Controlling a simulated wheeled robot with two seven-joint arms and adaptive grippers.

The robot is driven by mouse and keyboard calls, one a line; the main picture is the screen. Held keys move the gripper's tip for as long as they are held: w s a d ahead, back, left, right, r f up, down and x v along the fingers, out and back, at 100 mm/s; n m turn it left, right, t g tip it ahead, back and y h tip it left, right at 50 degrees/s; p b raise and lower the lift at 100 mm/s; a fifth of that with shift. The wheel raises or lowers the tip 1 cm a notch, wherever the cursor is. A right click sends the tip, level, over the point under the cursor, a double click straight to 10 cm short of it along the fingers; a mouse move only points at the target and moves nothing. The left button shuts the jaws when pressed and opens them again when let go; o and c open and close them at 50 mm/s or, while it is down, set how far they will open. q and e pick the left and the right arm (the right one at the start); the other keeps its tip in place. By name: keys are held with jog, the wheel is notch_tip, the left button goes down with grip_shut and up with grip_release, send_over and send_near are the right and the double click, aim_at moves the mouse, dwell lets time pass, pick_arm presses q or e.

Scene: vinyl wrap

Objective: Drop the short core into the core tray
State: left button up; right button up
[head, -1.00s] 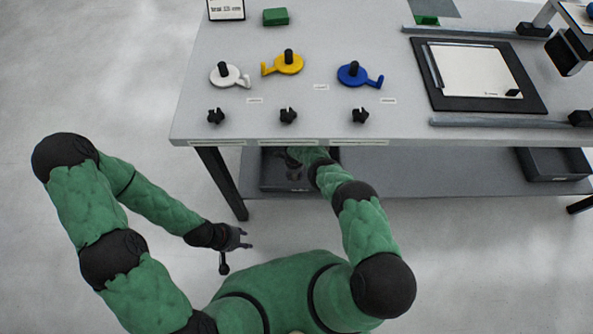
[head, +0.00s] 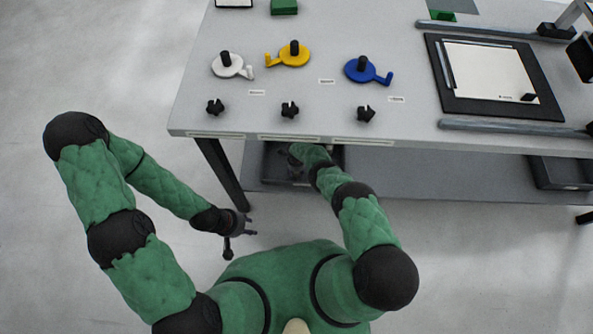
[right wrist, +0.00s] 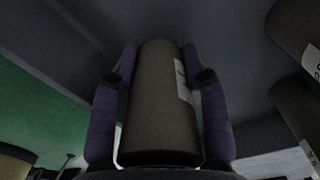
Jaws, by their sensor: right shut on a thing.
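My right gripper (right wrist: 160,90) is shut on a dark grey-brown cylindrical core (right wrist: 158,110) with a white label on its side. The core lies lengthwise between the two purple-lit fingers. In the head view my right gripper (head: 292,160) is under the table's front edge, at a dark open-topped tray (head: 268,181) on the lower shelf. The core is too hidden to make out there. I cannot tell whether it touches the tray. My left gripper (head: 250,224) is open and empty over the floor, left of my body.
More labelled cores (right wrist: 297,110) show at the right wrist view's right side. A second dark bin (head: 560,172) stands at the right of the lower shelf (head: 450,180). The tabletop above holds white, yellow and blue hooked discs, small black knobs and a framed sheet (head: 490,75).

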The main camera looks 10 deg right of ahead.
jog(key=shift+f, duration=0.2)
jog(key=o, duration=1.1)
jog(key=shift+r, duration=0.25)
